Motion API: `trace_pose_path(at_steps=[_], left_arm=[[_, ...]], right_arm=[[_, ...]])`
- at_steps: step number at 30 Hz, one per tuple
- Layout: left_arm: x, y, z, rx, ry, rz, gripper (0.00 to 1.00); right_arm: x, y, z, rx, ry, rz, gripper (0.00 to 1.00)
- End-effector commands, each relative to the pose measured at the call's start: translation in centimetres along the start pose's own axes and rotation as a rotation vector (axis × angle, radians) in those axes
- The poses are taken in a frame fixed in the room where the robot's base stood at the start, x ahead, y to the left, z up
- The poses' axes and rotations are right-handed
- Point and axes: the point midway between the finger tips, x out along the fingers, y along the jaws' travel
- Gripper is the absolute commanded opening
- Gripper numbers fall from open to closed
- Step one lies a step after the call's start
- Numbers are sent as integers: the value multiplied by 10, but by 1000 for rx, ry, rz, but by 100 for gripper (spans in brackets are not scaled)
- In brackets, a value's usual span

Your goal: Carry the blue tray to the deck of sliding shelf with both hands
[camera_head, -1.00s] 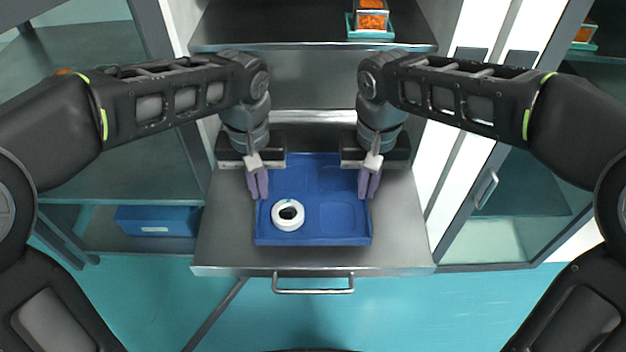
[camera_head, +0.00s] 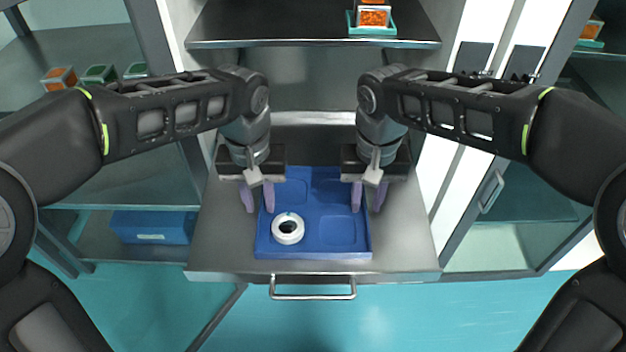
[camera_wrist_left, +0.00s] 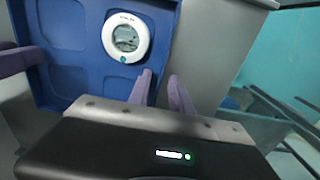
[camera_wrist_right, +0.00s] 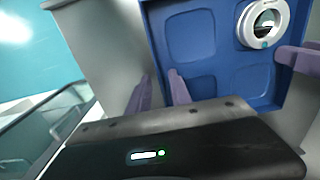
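The blue tray (camera_head: 340,247) lies flat on the metal deck of the sliding shelf (camera_head: 215,250). It also shows in the left wrist view (camera_wrist_left: 72,70) and the right wrist view (camera_wrist_right: 185,60). A white ring-shaped item (camera_head: 288,229) sits in its front left compartment. My left gripper (camera_head: 258,204) is open at the tray's left edge, its purple fingers either side of the rim. My right gripper (camera_head: 367,204) is open at the right edge, fingers likewise either side of the rim. Both wrist views show a gap between the fingers.
The deck has a front handle (camera_head: 313,288). An upper shelf (camera_head: 290,30) holds a teal tray with an orange-filled container (camera_head: 373,17). Glass-walled cabinets stand on both sides, with a blue bin (camera_head: 152,227) low on the left. Bare deck shows left and right of the tray.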

Motion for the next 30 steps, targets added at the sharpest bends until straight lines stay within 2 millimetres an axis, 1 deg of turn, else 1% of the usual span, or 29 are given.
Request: trace_pose_path(at_steps=[5,15,18,21,30], left_arm=[[-11,0,-1,0,3,1,25],[-63,0,-1,-1,4,2,25],[-72,0,0,0,2,1,25],[-75,0,0,0,0,1,25],[-75,0,0,0,0,0,25]], right_arm=[[0,0,0,0,0,0,25],[0,0,0,0,0,0,25],[0,0,0,0,0,0,25],[0,0,0,0,0,0,25],[-1,0,0,0,0,0,25]])
